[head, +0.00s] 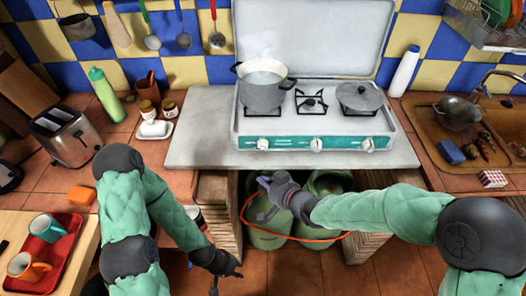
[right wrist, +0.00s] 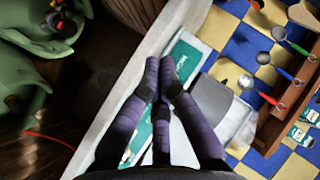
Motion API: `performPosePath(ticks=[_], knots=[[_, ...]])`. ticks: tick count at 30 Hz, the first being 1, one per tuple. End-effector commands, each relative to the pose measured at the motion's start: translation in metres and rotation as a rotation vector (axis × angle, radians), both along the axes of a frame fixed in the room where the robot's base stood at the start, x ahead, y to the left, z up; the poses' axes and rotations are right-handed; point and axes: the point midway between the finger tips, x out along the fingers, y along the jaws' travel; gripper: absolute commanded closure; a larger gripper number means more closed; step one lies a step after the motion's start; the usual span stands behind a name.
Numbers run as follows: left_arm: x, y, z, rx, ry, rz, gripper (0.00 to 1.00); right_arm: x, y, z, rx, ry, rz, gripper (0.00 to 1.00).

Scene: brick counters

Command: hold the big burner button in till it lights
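The white gas stove (head: 302,125) stands on the counter with its lid up. Its teal front panel carries a left knob (head: 262,143), a middle knob (head: 316,144) and a right knob (head: 368,144). I cannot tell which is the big burner's button. I see no flame. My right gripper (head: 262,182) is below the counter edge, under the left knob and apart from it. In the right wrist view its fingers (right wrist: 160,66) are together with nothing between them, and part of the teal panel (right wrist: 182,60) shows beyond. My left gripper (head: 238,268) hangs low; its fingers are too small to judge.
The middle burner (head: 310,102) is bare. Green gas bottles (head: 265,225) with an orange hose stand under the counter. The counter slab (head: 200,130) left of the stove is clear.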

Motion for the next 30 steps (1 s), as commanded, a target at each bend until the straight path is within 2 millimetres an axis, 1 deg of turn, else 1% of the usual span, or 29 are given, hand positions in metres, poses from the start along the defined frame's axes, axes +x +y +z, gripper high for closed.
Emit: performPosePath(ticks=[5, 18, 24, 30], knots=[[0.000, 0.000, 0.000, 0.000, 0.000, 0.000, 0.69, 0.014, 0.000, 0.000, -0.002, 0.000, 0.000, 1.00], [0.000, 0.000, 0.003, 0.000, 0.000, 0.000, 0.69, 0.068, 0.000, 0.000, -0.001, 0.001, 0.000, 1.00], [0.000, 0.000, 0.006, 0.000, 0.000, 0.000, 0.69, 0.082, 0.000, 0.001, 0.000, -0.001, -0.001, 1.00], [0.000, 0.000, 0.006, 0.000, 0.000, 0.000, 0.69, 0.086, 0.000, 0.000, -0.001, 0.000, -0.001, 1.00]])
